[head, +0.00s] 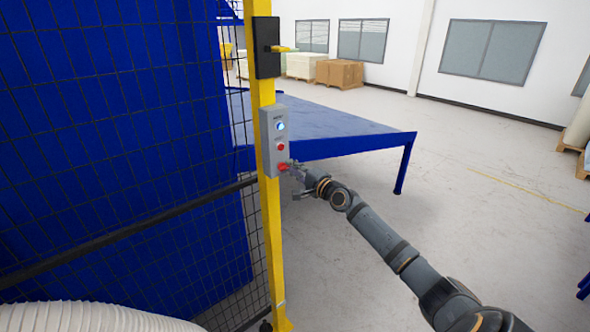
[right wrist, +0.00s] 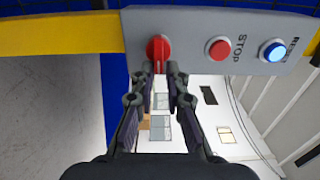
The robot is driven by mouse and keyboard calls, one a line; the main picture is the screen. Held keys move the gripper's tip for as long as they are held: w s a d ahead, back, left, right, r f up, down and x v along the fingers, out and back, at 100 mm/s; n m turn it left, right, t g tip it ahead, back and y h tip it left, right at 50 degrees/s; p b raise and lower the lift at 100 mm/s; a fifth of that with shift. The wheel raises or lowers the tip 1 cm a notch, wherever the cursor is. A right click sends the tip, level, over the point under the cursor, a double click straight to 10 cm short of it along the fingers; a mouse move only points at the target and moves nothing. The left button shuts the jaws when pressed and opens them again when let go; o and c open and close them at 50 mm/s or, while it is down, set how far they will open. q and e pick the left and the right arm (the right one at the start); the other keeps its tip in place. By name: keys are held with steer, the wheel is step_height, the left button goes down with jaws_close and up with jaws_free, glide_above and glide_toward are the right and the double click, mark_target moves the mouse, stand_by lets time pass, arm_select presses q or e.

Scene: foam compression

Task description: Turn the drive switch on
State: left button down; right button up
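A grey control box (head: 275,140) is fixed to a yellow post. At its lower end is a red rotary switch (right wrist: 158,47) with a raised bar handle; it also shows low on the box in the head view (head: 283,167). My right gripper (right wrist: 160,70) is in front of this switch, with its fingers parted on either side of the handle's end. A gap shows between the fingers, and I cannot tell whether either touches the handle. My left gripper is in neither view.
A red STOP button (right wrist: 218,48) and a lit blue button (right wrist: 272,51) share the box. Above it is a black box (head: 266,47) with a yellow handle. Black mesh fencing (head: 120,150) lies left; a blue table (head: 330,125) stands behind.

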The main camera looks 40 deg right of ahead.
steer(key=shift+o, duration=1.2)
steer(key=shift+r, duration=0.2)
steer(key=shift+o, duration=0.3)
steer(key=shift+w+a+f, duration=0.15)
steer(key=shift+w+f, duration=0.1)
steer(key=shift+w, duration=0.05)
